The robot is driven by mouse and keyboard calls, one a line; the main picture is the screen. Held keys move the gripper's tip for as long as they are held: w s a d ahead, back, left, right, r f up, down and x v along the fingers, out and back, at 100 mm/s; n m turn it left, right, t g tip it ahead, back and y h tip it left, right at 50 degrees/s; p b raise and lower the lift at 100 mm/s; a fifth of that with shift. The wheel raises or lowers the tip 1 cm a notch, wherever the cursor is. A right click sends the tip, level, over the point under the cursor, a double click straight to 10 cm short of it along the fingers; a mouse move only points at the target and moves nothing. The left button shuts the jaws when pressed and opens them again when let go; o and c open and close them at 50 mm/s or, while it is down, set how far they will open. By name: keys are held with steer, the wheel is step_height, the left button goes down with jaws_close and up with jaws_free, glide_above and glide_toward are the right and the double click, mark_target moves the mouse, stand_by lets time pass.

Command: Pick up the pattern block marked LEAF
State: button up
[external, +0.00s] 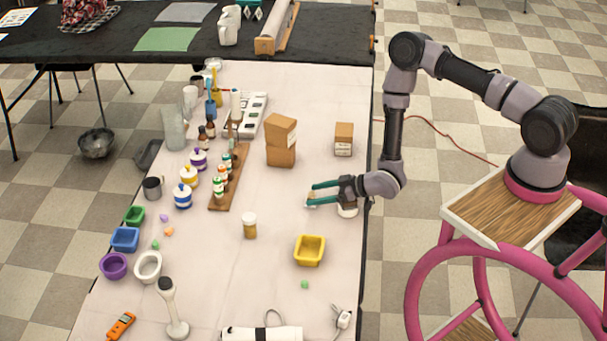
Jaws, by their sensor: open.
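My gripper (312,194) reaches in from the right, low over the white table. Its two teal fingers point left and stand apart, so it is open. A small pale orange thing shows at the fingertips; I cannot tell what it is or whether the fingers touch it. Small coloured blocks lie on the table: a green one (304,285) in front of the yellow mold, and a purple one (164,217), an orange one (168,232) and another green one (155,245) at the left. No LEAF marking can be read in this view.
A white-based jar (347,210) stands under my wrist. A yellow mold (310,250) and an amber bottle (249,226) are in front of my gripper. Stacked brown boxes (281,141) and a smaller box (344,139) stand behind. A bottle rack (225,180) is farther left.

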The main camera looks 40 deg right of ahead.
jaws_close()
steer(key=shift+r, duration=0.15)
